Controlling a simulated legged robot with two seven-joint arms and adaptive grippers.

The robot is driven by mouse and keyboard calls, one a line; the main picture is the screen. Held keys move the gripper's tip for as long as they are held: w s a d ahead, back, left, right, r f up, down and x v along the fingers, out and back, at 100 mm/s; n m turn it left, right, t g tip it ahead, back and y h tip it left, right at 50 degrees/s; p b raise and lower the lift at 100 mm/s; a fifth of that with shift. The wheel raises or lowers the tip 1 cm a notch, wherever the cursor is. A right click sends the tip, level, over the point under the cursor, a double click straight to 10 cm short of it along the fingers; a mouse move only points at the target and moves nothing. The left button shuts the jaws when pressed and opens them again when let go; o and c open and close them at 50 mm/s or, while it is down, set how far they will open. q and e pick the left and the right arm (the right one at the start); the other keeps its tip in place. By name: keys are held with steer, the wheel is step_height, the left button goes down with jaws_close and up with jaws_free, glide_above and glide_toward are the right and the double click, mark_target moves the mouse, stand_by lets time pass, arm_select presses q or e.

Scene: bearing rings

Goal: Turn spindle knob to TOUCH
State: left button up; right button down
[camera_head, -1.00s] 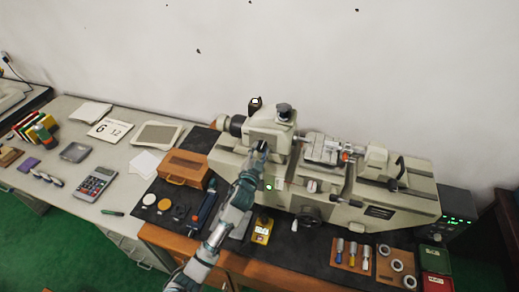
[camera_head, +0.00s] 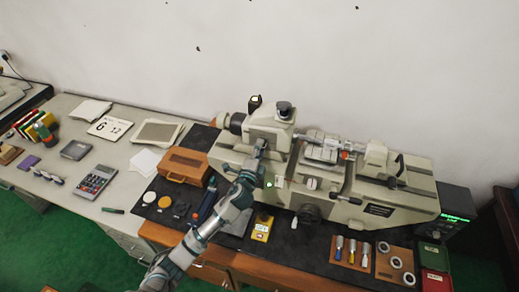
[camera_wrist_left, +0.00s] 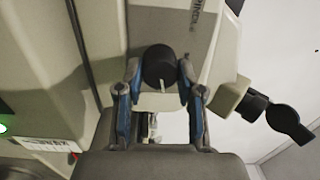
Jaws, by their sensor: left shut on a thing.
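The spindle knob (camera_wrist_left: 159,66) is a black round knob with a white pointer line on the machine's pale headstock. In the left wrist view its line points down and slightly right. Any TOUCH label cannot be read. My left gripper (camera_wrist_left: 161,73) has its blue fingers on either side of the knob, shut on it. In the head view my left gripper (camera_head: 261,146) reaches the front of the headstock (camera_head: 270,128) and hides the knob. My right gripper is not in view.
The long pale measuring machine (camera_head: 395,203) fills the right of the bench. An orange-brown case (camera_head: 184,165) stands left of my arm. A yellow device (camera_head: 262,228) lies in front of the machine. A wooden tray with rings (camera_head: 395,264) is at the front right.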

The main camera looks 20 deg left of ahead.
arm_select(q)
steer(key=shift+f+m, duration=0.3)
steer(key=shift+m, duration=0.8)
steer(key=shift+f+m, duration=0.2)
steer(key=shift+m, duration=0.2)
steer(key=o, duration=0.9)
steer(key=shift+o, duration=1.2)
steer(key=shift+r, duration=0.2)
